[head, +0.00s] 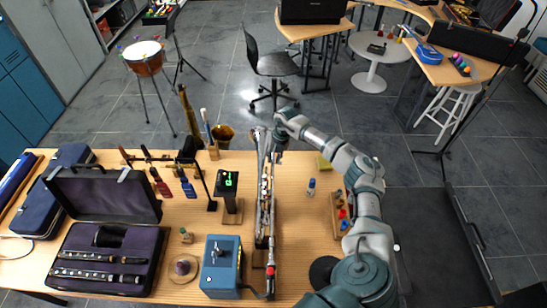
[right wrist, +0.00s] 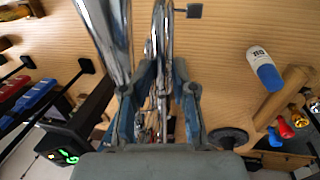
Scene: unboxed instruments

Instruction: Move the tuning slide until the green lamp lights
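A silver trombone (head: 262,205) lies lengthwise on a stand in the middle of the wooden table. Its bright tubes (right wrist: 163,35) also show in the right wrist view. I cannot make out which part is the tuning slide. My right gripper (head: 276,148) is at the trombone's far end. In the right wrist view its fingers (right wrist: 163,80) are on either side of a thin tube; whether they press on it is unclear. A black tuner (head: 229,183) on a wooden stand shows green digits, also visible in the right wrist view (right wrist: 67,155). I cannot pick out a separate green lamp.
A blue box (head: 221,266) stands left of the trombone's near end, with an open clarinet case (head: 107,260) further left. A small white-and-blue bottle (head: 311,187) and a wooden rack (head: 338,215) stand to the right. Bare tabletop lies between trombone and bottle.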

